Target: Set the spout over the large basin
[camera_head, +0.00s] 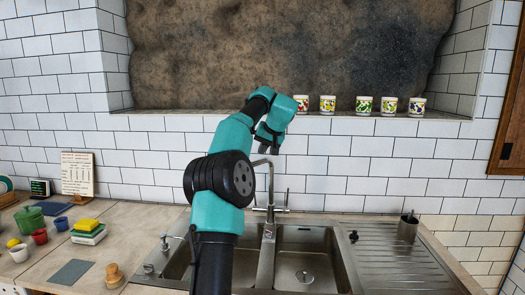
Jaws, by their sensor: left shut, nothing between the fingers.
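The metal tap stands behind the sink, and its tall spout (271,185) rises from between the two basins. The spout's top bends toward the left, close to my arm. The right basin (305,262) shows fully with its round drain. The left basin (178,262) is partly hidden behind my arm, so I cannot tell which basin is larger. My left gripper (266,147) is shut and empty, just above the spout's bent top in the picture. I cannot tell whether it touches the spout. My right gripper is out of view.
Several patterned cups (364,105) stand on the wall ledge. A ribbed drainboard (400,258) with a metal cup (408,228) lies right of the basins. A soap dispenser (165,244) stands near the left basin.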

